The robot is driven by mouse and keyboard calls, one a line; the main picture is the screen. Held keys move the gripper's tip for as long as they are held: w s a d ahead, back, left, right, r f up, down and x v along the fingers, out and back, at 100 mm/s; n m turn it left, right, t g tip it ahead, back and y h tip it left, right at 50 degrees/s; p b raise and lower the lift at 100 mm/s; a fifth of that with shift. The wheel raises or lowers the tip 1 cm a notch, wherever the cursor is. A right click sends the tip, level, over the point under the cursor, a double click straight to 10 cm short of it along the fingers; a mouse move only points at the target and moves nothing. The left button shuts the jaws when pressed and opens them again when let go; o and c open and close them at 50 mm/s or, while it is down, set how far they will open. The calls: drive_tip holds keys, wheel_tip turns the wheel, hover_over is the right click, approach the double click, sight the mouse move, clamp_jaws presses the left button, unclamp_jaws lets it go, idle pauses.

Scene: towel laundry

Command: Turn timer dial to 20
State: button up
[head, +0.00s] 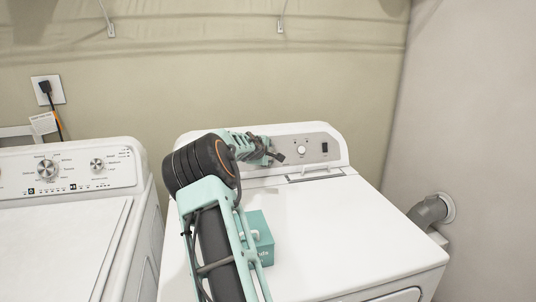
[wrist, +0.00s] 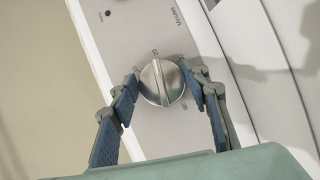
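The silver timer dial (wrist: 162,82) is on the grey control panel in the wrist view, with small markings around it. A raised grip bar runs across its face. My gripper (wrist: 162,76) has its two fingers apart, one on each side of the dial. The fingertips are close to its rim; I cannot tell whether they touch. In the head view my gripper (head: 279,156) is at the right-hand machine's panel (head: 314,138), just left of a round knob (head: 301,150). I cannot tell whether that knob is the same dial. The dial's exact setting is not readable.
A teal box (head: 265,246) stands on the right-hand machine's white top (head: 345,225), close beside my arm. The top's right side is clear. A second white machine (head: 60,245) stands at left. A grey duct (head: 430,211) is at the right wall.

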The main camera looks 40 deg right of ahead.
drive_tip(key=o, duration=0.5)
drive_tip(key=shift+c, duration=0.2)
drive_tip(key=shift+a+r, duration=0.1)
drive_tip(key=v, duration=1.1)
drive_tip(key=shift+s+a+r, duration=0.15)
drive_tip(key=shift+s+a, duration=0.1)
